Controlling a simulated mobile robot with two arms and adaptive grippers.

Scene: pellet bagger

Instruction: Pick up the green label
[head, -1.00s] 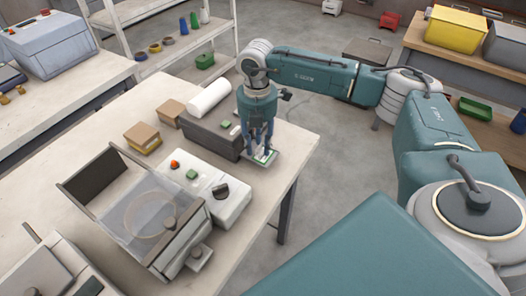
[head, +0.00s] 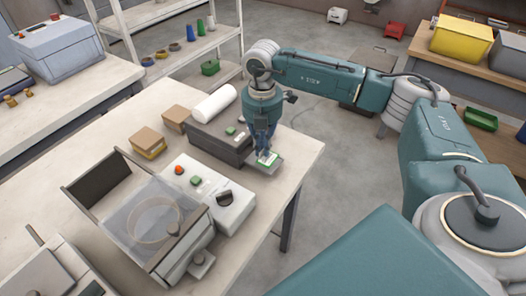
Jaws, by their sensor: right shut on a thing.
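The green label (head: 269,158), a small white piece with green on it, is at the front end of the dark label printer (head: 217,140), over a small grey ledge. My right gripper (head: 264,153) points down at it and is shut on it. The fingers hide part of the label. I cannot tell whether the label is clear of the ledge. My left gripper is not in view.
A white roll (head: 214,103) lies behind the printer. A white control box (head: 208,195) with red and green buttons and a black knob stands in front, beside a clear-lidded machine (head: 150,222). Brown boxes (head: 148,139) sit at left. The table's right corner is clear.

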